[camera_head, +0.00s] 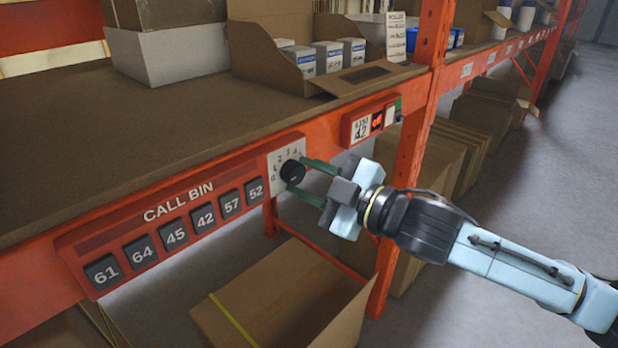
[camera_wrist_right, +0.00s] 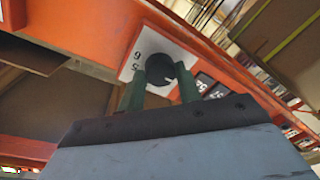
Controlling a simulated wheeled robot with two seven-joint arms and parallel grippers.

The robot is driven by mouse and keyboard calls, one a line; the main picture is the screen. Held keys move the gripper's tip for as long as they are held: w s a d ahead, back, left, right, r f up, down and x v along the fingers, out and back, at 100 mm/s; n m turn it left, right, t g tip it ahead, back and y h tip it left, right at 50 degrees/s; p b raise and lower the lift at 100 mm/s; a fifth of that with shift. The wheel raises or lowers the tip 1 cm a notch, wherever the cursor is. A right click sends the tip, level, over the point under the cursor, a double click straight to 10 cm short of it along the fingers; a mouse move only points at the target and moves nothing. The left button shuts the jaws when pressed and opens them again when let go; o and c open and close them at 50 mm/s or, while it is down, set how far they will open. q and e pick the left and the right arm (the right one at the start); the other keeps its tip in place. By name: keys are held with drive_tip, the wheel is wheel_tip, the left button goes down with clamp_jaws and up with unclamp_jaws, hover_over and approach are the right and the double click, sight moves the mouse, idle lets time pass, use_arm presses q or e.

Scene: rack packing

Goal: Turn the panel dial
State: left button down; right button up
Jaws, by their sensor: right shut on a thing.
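The panel dial is a round black knob (camera_head: 292,172) on a white plate with numbers (camera_head: 285,153), at the right end of the call bin panel (camera_head: 160,218) on the orange beam. It also shows in the right wrist view as a dark disc (camera_wrist_right: 168,62) on its white plate (camera_wrist_right: 138,55). My right gripper (camera_head: 300,176) reaches in from the right, its green fingers on either side of the knob and shut on it. In the wrist view the fingers (camera_wrist_right: 163,88) hide parts of the knob's sides. My left gripper is out of view.
Several dark numbered buttons (camera_head: 205,218) line the panel left of the dial. A small display unit (camera_head: 377,120) sits right of it. An orange upright (camera_head: 415,130) stands behind my right gripper. An open cardboard box (camera_head: 265,300) is below, and boxes (camera_head: 325,57) stand on the shelf.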

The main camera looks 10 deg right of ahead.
drive_tip(key=shift+m, duration=0.3)
drive_tip(key=m+p, duration=0.3)
drive_tip(key=m, duration=0.2)
drive_tip(key=shift+a+m+t+p, duration=0.1)
drive_tip(key=shift+m+t+p, duration=0.2)
drive_tip(key=shift+p, duration=0.1)
drive_tip(key=m+p, duration=0.2)
drive_tip(key=m, duration=0.1)
drive_tip(key=shift+s+t, duration=0.1)
drive_tip(key=shift+t, duration=0.2)
drive_tip(key=shift+f+m+p, duration=0.15)
drive_tip(key=shift+m+p, duration=1)
drive_tip(key=shift+m, duration=0.45)
drive_tip(key=o, duration=1)
